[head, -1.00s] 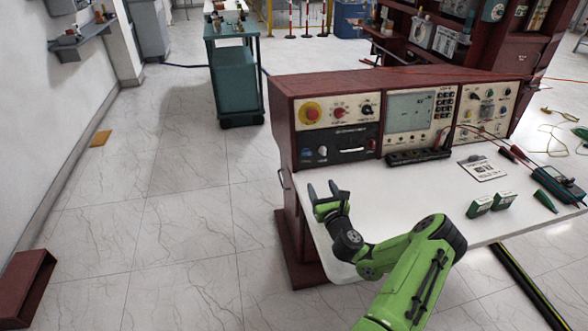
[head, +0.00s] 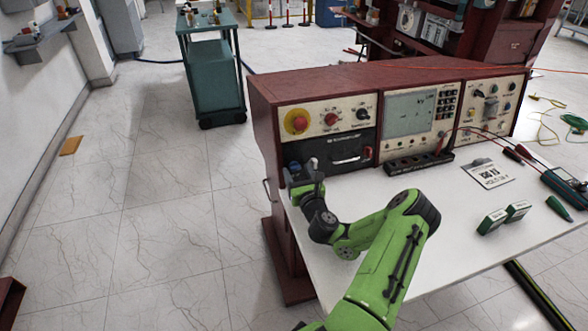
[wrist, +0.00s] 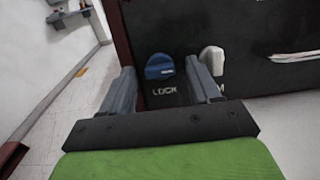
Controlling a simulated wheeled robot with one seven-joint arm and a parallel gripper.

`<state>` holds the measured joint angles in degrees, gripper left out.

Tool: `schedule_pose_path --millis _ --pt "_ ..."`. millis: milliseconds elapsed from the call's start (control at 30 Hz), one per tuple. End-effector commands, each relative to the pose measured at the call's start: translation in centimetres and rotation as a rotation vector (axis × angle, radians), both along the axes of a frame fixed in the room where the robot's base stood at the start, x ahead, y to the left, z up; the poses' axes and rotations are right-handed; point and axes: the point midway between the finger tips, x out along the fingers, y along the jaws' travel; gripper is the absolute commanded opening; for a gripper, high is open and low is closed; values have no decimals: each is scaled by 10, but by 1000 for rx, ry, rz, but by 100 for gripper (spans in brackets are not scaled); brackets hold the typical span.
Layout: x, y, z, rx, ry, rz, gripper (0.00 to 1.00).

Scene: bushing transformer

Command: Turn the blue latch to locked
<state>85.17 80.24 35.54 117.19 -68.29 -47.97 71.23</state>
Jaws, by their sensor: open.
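The blue latch (wrist: 160,66) is a small rounded knob on the black drawer panel (wrist: 255,40), directly above the printed word LOCK. It also shows in the head view (head: 294,167), partly hidden by my gripper. My gripper (wrist: 168,75) is open, with one finger on each side of the latch. The right finger is close to the latch and the left finger is farther off; I cannot tell whether either touches. In the head view my gripper (head: 308,178) is at the left end of the panel.
A white knob (wrist: 211,60) sits just right of the right finger. A silver drawer handle (head: 349,158) is further right. A red emergency button (head: 299,121) is above. The white worktop (head: 400,225) below holds green boxes (head: 503,217) and a meter (head: 565,185).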

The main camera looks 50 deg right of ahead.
Motion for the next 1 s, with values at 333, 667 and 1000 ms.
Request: schedule_pose_path --millis 333,667,1000 --pt "0 0 0 0 0 0 23" --pt "0 0 0 -13 8 4 6" --pt "0 -1 1 -161 90 45 6"
